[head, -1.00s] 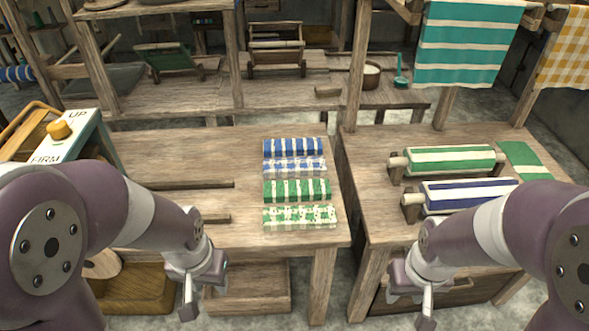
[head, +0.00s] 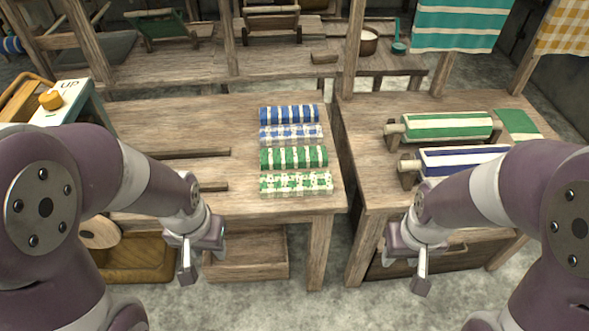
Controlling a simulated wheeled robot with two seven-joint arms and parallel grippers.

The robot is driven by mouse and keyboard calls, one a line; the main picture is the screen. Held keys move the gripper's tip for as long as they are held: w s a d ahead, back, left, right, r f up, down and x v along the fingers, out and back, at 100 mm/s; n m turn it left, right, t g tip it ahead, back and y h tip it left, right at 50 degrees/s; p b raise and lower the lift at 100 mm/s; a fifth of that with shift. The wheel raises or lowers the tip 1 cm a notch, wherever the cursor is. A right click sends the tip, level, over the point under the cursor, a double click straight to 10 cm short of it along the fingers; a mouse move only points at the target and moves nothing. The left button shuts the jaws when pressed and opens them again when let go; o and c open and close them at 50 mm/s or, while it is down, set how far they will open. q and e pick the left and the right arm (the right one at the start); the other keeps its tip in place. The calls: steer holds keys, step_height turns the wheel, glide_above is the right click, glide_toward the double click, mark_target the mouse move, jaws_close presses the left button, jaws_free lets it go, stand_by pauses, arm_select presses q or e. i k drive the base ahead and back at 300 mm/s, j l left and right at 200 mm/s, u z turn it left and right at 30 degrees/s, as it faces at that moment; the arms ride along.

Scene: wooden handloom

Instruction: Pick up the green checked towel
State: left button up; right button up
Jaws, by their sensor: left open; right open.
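The green checked towel (head: 296,183) is a folded white-and-green bundle lying at the front of a row of towels on the left wooden table. My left gripper (head: 187,272) is open and empty, left of the towel and lower in the head view, in front of the table. My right gripper (head: 421,280) is open and empty, to the right of the towel and in front of the right table. Neither gripper touches the towel.
Behind the towel lie a green striped towel (head: 293,158), a blue checked towel (head: 290,134) and a blue striped towel (head: 289,113). The right table (head: 368,165) holds a green roll (head: 447,126) and a blue roll (head: 460,160). Bare table (head: 215,206) lies left of the towels.

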mark_target(314, 183)
steer(key=i+l+u, duration=0.3)
steer(key=i+l, duration=0.55)
